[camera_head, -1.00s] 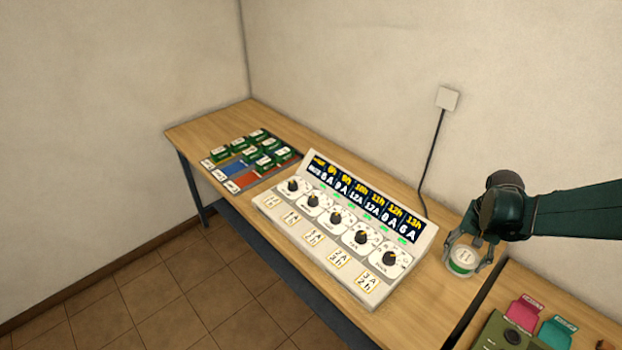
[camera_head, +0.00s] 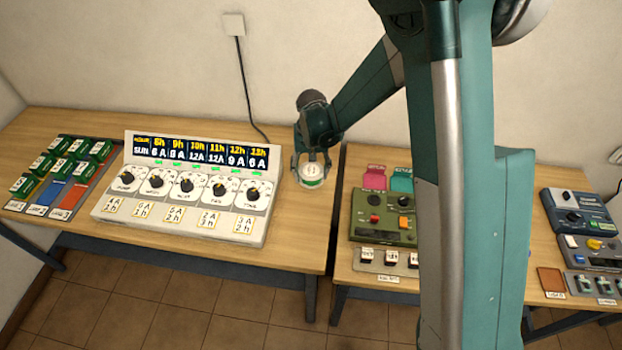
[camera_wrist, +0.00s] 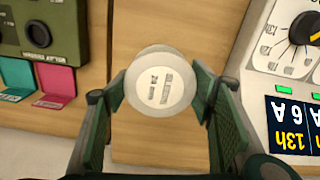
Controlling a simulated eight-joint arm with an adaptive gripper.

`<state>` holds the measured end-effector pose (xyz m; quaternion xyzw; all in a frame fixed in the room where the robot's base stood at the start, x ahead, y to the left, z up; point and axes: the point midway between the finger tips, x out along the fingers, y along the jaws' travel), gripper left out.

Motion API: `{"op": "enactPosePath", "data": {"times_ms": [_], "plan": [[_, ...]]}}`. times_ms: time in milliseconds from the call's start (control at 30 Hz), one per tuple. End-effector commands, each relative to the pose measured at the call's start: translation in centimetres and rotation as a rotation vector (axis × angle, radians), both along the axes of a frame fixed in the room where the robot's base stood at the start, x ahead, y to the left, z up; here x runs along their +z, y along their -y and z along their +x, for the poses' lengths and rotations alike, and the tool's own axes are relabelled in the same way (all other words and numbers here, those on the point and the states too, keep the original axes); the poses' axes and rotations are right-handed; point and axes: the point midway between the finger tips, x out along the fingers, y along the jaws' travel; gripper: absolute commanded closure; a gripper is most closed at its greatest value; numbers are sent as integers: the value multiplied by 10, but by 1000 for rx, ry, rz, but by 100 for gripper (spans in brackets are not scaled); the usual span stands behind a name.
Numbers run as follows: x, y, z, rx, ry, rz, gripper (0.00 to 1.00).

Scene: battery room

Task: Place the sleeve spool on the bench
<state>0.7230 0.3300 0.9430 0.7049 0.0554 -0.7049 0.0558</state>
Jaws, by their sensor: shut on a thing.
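A white charger console (camera_head: 185,195) with several dials stands left of the spool. Green battery blocks (camera_head: 75,150) sit on a coloured mat at the far left. A green device (camera_head: 388,215) stands on the right bench, across a gap. Bare wood surrounds the spool.

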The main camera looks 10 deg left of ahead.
Motion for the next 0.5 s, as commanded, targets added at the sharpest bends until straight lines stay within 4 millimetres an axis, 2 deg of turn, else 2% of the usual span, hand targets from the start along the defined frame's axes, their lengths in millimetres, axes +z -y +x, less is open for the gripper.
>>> {"op": "enactPosePath", "data": {"times_ms": [367,500], "plan": [[-2,0,0,0,0,0,61],[-9,0,1,0,0,0,61]]}}
